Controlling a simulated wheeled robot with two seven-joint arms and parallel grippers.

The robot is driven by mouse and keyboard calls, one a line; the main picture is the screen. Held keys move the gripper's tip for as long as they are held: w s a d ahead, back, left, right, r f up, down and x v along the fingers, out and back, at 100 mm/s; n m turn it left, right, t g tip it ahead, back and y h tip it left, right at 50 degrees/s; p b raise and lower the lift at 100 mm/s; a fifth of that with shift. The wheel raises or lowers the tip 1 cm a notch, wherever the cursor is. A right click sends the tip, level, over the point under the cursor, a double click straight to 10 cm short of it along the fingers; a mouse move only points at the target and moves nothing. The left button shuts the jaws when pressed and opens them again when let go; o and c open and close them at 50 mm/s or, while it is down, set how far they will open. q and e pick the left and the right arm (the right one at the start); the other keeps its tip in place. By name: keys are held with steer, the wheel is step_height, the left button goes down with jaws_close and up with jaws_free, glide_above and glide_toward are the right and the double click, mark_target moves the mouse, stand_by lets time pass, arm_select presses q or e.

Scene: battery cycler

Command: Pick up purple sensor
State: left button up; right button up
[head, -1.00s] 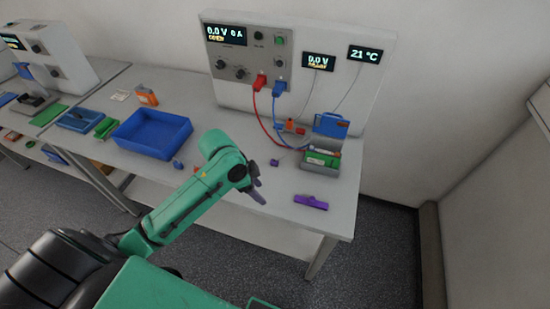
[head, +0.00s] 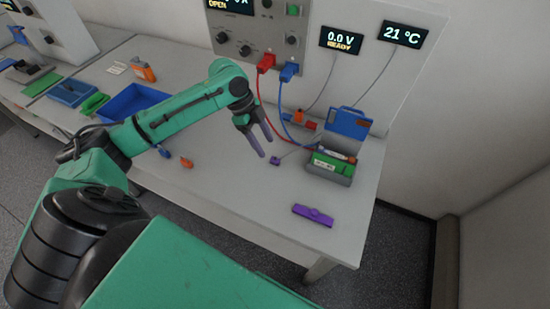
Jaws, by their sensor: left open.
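A small purple piece (head: 275,161) lies on the table just beyond my left gripper's fingertips; a thin grey lead seems to run to it, so it looks like the purple sensor. A larger purple bar-shaped piece (head: 313,215) lies near the table's front right edge. My left gripper (head: 267,147) is open and empty, its fingers pointing down toward the small purple piece and apart from it. My right gripper is not in view.
A grey holder with a green battery (head: 331,164) and a raised blue lid (head: 348,122) stands to the right. Red and blue cables hang from the cycler panel (head: 240,45). Blue and orange small pieces (head: 186,162) lie left.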

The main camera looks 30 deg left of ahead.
mark_target(276, 159)
arm_select(q)
steer(key=f, duration=0.1)
steer(key=w+d+f, duration=0.1)
steer(key=shift+w+f+p, duration=0.1)
steer(key=shift+f+p, duration=0.2)
steer(key=shift+p, duration=0.05)
steer(key=p+x, duration=0.1)
steer(key=x, duration=0.3)
steer(key=shift+a+f+p, duration=0.1)
steer(key=shift+f+p, duration=0.1)
steer(key=shift+p, duration=0.1)
steer(key=shift+f, duration=0.15)
steer(key=shift+c, duration=0.9)
jaws_close()
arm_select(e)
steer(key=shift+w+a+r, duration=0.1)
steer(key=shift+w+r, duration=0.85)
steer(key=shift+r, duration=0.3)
